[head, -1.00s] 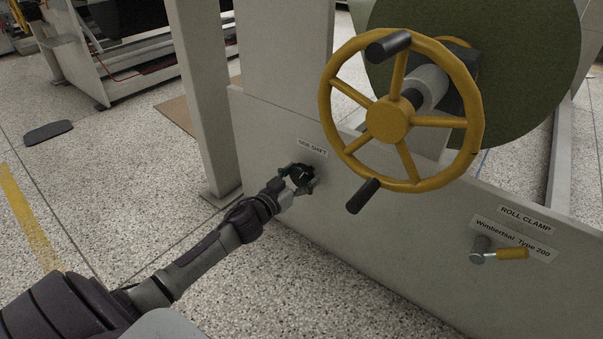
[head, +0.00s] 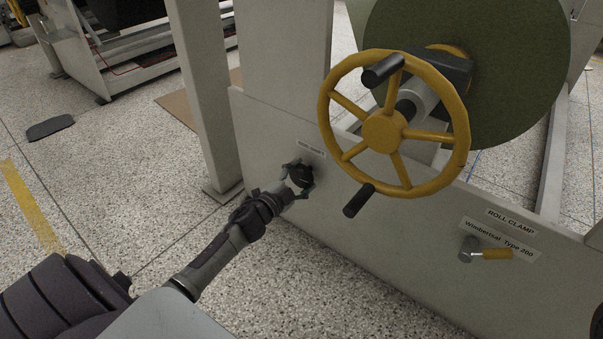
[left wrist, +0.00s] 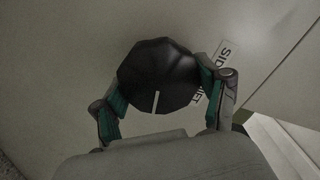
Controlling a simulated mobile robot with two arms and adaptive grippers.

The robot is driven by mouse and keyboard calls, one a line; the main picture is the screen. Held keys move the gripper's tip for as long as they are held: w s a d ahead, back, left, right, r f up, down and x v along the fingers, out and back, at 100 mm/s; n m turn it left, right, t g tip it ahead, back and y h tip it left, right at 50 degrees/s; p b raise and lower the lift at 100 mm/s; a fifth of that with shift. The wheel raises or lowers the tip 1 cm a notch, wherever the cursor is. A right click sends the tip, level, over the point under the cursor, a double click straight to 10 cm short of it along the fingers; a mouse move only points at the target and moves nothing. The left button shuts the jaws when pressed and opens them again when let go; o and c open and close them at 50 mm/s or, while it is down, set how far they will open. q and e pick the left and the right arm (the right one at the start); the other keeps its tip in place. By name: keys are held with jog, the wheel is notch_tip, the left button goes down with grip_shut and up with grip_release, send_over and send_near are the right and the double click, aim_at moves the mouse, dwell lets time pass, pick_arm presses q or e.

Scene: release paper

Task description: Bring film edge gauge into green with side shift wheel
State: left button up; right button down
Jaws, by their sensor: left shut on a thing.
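The side shift wheel is a small black lobed knob (head: 304,173) on the pale machine panel, just below a small label (head: 311,149). In the left wrist view the knob (left wrist: 158,74) shows a white line on its face, and part of the SIDE SHIFT label (left wrist: 218,75) shows behind the right finger. My left gripper (head: 299,179) is shut on the knob, with one finger on each side of it. My right gripper is not in view. I see no film edge gauge in either view.
A large yellow handwheel (head: 383,132) with dark handles stands out from the machine, up and right of my left gripper. A dark green roll (head: 505,70) is behind it. A ROLL CLAMP lever (head: 490,254) is at right. Speckled floor (head: 95,170) is open at left.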

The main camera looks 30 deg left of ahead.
pick_arm(q)
jog(key=m, duration=0.3)
jog(key=shift+m, duration=0.4)
jog(key=m, duration=0.4)
jog(key=shift+d+f, duration=0.1)
jog(key=shift+f, duration=0.1)
jog(key=shift+m, duration=1)
jog(key=o, duration=1.2)
jog(key=shift+c, duration=0.2)
